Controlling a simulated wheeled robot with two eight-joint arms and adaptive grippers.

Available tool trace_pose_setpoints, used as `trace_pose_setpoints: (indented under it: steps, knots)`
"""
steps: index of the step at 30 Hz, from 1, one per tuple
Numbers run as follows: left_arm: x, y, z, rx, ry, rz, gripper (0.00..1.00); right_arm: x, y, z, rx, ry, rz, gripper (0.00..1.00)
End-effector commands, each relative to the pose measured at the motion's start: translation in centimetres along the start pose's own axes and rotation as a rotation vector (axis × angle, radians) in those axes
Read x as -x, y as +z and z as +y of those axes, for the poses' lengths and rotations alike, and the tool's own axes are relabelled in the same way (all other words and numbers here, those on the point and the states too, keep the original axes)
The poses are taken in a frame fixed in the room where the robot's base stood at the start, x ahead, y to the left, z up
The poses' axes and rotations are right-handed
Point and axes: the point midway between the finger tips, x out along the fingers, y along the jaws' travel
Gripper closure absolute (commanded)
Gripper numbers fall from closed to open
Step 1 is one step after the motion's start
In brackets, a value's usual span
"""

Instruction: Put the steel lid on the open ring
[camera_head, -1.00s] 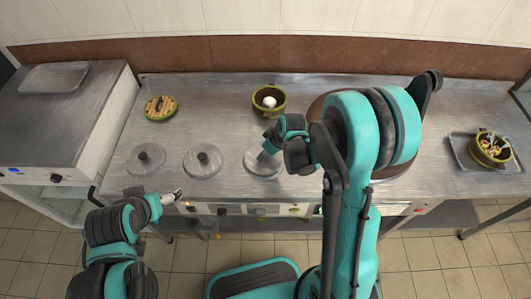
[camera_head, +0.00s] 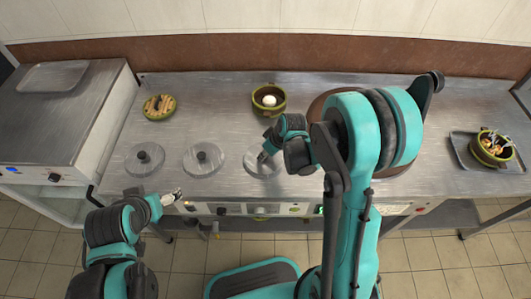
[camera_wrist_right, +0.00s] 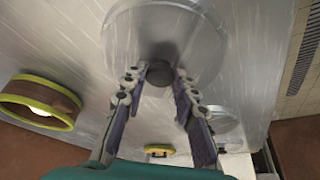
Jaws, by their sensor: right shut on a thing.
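A round steel lid (camera_head: 256,171) with a dark knob lies at the right end of a row of lids on the counter in the head view. In the right wrist view this lid (camera_wrist_right: 185,18) has its knob (camera_wrist_right: 160,74) between my fingertips. My right gripper (camera_head: 264,156) is shut on that knob from above; whether the lid is lifted cannot be told. A large brown round shape (camera_head: 313,112), perhaps the open ring, is mostly hidden behind my right arm. My left gripper (camera_head: 174,196) hangs by the counter's front edge, apart from the lids; its jaws are too small to read.
Two more lids (camera_head: 203,170) (camera_head: 144,170) lie to the left. A filled bowl (camera_head: 488,160) sits on a tray (camera_head: 461,147) at right.

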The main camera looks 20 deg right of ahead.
Motion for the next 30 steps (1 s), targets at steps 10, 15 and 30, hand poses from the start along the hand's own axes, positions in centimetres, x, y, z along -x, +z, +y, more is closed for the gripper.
trace_pose_setpoints:
  steps: [10, 15, 30]
  knots:
    - [-0.3, 0.2, 0.0, 0.000, 0.000, 0.000, 0.17, -0.4, 0.2, 0.0, 0.000, 0.000, 0.000, 0.63]
    - [-0.3, 0.2, 0.0, 0.000, 0.000, 0.000, 0.17, -0.4, 0.2, 0.0, 0.000, 0.000, 0.000, 0.63]
    - [1.9, -1.4, 0.0, 0.000, 0.000, 0.000, 0.17, 3.4, 0.1, 0.0, 0.000, 0.000, 0.000, 0.63]
